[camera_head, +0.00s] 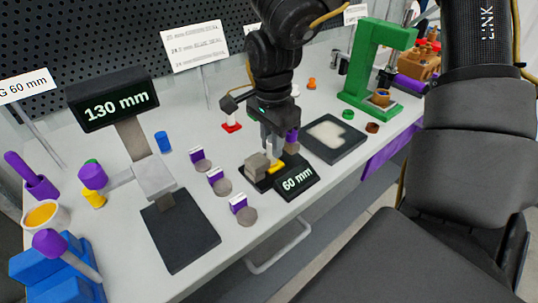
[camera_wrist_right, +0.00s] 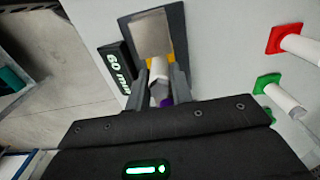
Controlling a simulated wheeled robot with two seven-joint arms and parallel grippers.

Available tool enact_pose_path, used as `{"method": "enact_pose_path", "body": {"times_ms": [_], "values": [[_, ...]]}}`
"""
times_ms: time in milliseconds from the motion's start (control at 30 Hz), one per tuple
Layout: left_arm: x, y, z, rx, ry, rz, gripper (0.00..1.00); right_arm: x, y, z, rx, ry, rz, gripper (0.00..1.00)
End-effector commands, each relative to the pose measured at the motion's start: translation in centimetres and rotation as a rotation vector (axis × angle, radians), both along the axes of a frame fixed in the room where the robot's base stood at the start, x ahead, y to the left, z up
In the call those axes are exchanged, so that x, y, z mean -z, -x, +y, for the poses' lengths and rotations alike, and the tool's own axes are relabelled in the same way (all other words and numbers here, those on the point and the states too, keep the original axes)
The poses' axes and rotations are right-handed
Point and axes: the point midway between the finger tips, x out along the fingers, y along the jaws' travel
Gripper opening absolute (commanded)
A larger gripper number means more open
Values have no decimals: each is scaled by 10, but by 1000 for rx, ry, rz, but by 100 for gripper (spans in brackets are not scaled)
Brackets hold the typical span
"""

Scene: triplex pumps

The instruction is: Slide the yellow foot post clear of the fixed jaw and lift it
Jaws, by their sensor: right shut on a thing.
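The yellow foot post shows in the right wrist view as a pale cylinder (camera_wrist_right: 158,69) on a yellow foot, between my fingers. In the head view, its yellow foot (camera_head: 277,167) shows low beside the fixed jaw, a grey block (camera_head: 256,163) on the black gauge base with the 60 mm display (camera_head: 297,183). My right gripper (camera_head: 272,150) points down over the gauge and is shut on the post; it also shows in the wrist view (camera_wrist_right: 157,85). Fingers hide most of the post in the head view. I cannot tell whether the foot touches the jaw. My left gripper is out of view.
The red foot post (camera_head: 231,124) stands behind the gauge; the green foot post (camera_wrist_right: 284,99) shows in the wrist view. A black tray (camera_head: 334,138) lies to the right, and a green press (camera_head: 370,65) stands beyond. Several small purple-and-white pieces (camera_head: 217,182) stand left of the gauge.

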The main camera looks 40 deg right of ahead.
Motion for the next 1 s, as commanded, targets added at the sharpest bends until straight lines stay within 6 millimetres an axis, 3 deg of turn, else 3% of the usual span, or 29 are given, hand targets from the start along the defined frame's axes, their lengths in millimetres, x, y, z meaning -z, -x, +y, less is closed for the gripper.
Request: {"method": "enact_pose_path", "body": {"times_ms": [400, 1000], "values": [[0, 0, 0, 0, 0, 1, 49, 0, 0, -13, 0, -1, -1, 6], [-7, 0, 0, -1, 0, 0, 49, -10, 0, -13, -1, -1, 0, 6]]}}
